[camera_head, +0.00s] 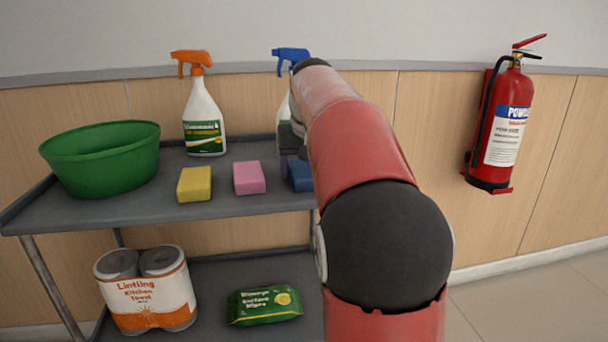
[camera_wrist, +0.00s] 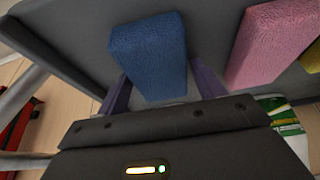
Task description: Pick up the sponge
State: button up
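Three sponges stand in a row on the top shelf: a yellow sponge (camera_head: 194,184), a pink sponge (camera_head: 249,178) and a blue sponge (camera_head: 300,175), the last partly hidden by my arm. In the wrist view the blue sponge (camera_wrist: 150,57) lies between the two fingers of my gripper (camera_wrist: 164,92), with the pink sponge (camera_wrist: 273,42) to its right. The fingers are apart on either side of the blue sponge, and a gap shows at least on the right. My arm hides most of the gripper in the head view.
The grey cart's top shelf (camera_head: 130,208) also holds a green basin (camera_head: 103,158), an orange-topped spray bottle (camera_head: 202,110) and a blue-topped one (camera_head: 290,62). Paper towels (camera_head: 146,290) and a wipes pack (camera_head: 264,304) are below. A fire extinguisher (camera_head: 502,125) hangs at right.

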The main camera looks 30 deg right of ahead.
jog(key=c, duration=0.7)
jog(key=shift+c, duration=0.2)
